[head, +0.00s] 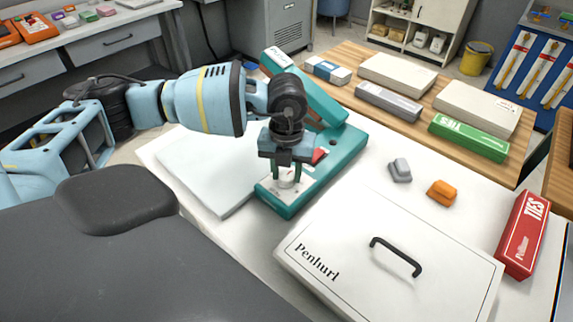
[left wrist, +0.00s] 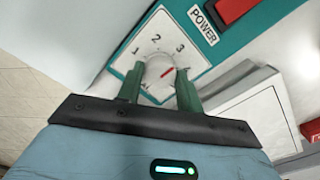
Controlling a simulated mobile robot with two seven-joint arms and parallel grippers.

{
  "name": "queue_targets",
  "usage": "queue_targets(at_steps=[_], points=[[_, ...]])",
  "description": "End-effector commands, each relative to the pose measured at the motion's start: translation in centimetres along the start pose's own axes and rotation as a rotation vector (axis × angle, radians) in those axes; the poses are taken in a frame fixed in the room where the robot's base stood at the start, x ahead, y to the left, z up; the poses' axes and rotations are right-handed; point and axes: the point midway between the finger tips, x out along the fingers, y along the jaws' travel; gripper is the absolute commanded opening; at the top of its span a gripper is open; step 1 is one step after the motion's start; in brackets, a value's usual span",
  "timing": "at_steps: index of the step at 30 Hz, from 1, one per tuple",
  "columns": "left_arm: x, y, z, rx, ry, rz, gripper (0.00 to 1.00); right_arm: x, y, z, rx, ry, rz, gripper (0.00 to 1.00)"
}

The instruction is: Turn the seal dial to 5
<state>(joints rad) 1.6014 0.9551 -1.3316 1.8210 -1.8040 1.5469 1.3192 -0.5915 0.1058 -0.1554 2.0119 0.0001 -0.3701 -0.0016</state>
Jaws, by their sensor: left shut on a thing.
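The seal dial (left wrist: 154,68) is a small white knob with a red pointer mark, on a white scale plate of the teal sealer (head: 344,144). In the left wrist view 1, 2 and 3 are readable; the higher numbers are hidden or unclear. The red mark points right and slightly up, past the 3. My left gripper (head: 287,179) reaches down over the dial, and its two green fingers are shut on it from both sides, as the left wrist view (left wrist: 159,84) also shows. My right gripper is not in view.
A red POWER switch (left wrist: 236,9) sits close beside the dial plate. A white Penhurl box (head: 345,268) with a black handle lies in front. Grey (head: 400,169) and orange (head: 442,192) blocks and a red TIES box (head: 523,234) stand to the right.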

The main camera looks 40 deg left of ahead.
Motion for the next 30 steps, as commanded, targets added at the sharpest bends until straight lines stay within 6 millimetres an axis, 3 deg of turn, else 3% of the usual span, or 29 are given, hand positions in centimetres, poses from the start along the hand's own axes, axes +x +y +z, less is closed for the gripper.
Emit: queue_targets(at_steps=[30], points=[[-0.01, 0.01, 0.03, 0.888, 0.000, 0.000, 0.13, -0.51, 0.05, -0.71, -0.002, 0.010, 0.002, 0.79]])
